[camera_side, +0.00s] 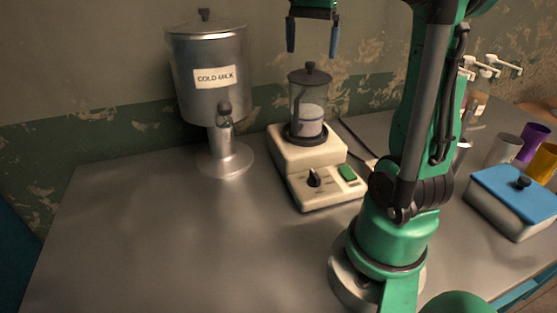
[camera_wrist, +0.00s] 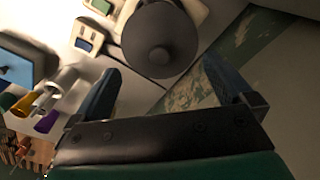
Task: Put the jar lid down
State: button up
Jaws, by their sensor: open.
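The jar lid (camera_side: 310,74) is dark with a round knob and sits on top of a clear jar (camera_side: 309,105) holding white contents. The jar stands on a cream blender-like base (camera_side: 310,156). My gripper (camera_side: 313,53) is open and empty, just above the lid, with its blue fingers apart. In the wrist view the lid (camera_wrist: 160,40) shows from above as a dark disc with a central knob, beyond the open fingers (camera_wrist: 168,80). The gripper does not appear to touch the lid.
A metal cold milk dispenser (camera_side: 213,85) stands left of the jar. A blue-lidded box (camera_side: 512,199) and purple (camera_side: 533,142) and yellow (camera_side: 543,163) cups are at the right. The metal table (camera_side: 165,240) is clear at the front left.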

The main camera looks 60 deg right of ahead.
aim_at(312, 63)
jog(key=shift+f, duration=2.05)
jog(key=shift+c, duration=0.2)
jog(key=shift+s, duration=0.15)
grip_shut()
